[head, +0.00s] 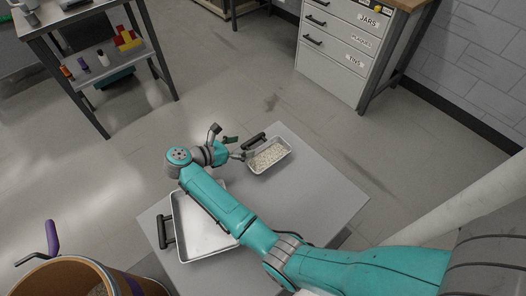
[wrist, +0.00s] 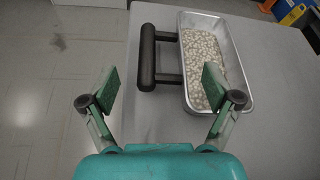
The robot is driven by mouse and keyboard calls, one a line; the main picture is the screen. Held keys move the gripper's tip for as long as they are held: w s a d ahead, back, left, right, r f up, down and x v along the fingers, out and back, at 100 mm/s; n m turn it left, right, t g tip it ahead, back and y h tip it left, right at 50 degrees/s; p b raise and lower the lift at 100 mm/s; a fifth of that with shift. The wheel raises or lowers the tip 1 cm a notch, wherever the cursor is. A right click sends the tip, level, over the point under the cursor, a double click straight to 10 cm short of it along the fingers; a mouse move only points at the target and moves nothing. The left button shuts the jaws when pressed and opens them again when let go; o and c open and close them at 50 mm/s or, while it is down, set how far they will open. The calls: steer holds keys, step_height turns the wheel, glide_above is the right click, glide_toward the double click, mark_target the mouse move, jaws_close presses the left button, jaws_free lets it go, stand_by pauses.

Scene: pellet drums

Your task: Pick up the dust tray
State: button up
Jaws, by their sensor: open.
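A small metal tray (head: 284,135) with pale pellets in it sits near the far edge of the grey tabletop. Its black bar handle (head: 254,141) sticks out to the left. In the wrist view, the tray (wrist: 244,100) is at the upper right and its handle (wrist: 147,55) lies ahead, between the lines of the two fingers. My gripper (head: 237,148) is open and empty, close to the handle; it shows in the wrist view too (wrist: 160,82). A larger shallow tray (head: 190,225) with a black handle (head: 165,232) is partly hidden under my arm. I cannot tell which tray is the dust tray.
A brown drum (head: 75,270) stands at the lower left. A workbench (head: 85,20) holds small bottles and coloured bins at the upper left. A drawer cabinet (head: 335,45) stands at the back. Tabletop right of the small tray is clear.

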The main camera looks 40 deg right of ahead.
mark_target(255, 144)
steer(key=shift+x, duration=2.8)
steer(key=shift+f, duration=0.15)
steer(key=c, duration=1.5)
